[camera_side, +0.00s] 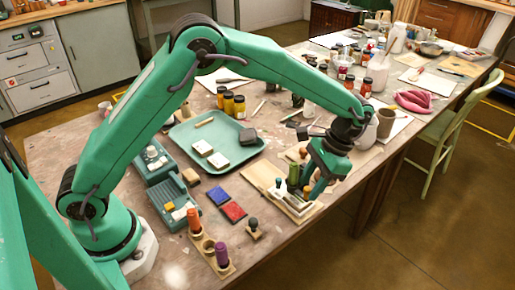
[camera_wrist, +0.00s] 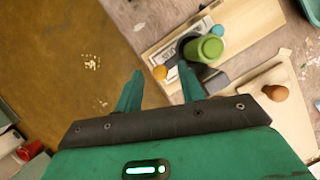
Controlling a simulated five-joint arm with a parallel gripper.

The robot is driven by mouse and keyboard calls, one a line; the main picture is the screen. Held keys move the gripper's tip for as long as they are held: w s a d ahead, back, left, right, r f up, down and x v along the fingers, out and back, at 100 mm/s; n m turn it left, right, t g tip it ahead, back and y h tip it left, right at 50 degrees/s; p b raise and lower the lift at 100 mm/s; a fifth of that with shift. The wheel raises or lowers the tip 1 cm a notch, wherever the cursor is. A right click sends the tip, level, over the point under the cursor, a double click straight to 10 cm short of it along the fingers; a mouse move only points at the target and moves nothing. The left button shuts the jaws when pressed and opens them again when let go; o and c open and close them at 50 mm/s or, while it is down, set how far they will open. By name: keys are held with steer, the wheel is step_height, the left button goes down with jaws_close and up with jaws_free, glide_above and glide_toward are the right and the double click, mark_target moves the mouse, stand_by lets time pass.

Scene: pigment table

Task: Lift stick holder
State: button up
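A wooden stick holder (camera_side: 209,252) stands at the table's front edge in the side view, with an orange stick (camera_side: 194,222) and a purple stick (camera_side: 221,254) upright in it and an open hole between them. My gripper (camera_side: 309,190) is far to its right, low over a pale wooden board (camera_side: 262,178). The holder is not seen in the wrist view.
A teal tray (camera_side: 180,142) with blocks lies behind. Blue and red pads (camera_side: 233,212) and a small dark-knobbed stamp (camera_side: 253,229) lie between my gripper and the holder. Jars and bottles crowd the back. The table edge is close on the right.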

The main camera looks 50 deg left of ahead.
jaws_close()
steer(key=shift+r, duration=0.7)
jaws_free()
steer(key=v, duration=0.7)
steer(key=shift+w+r, duration=0.2)
steer(key=shift+r, duration=0.15)
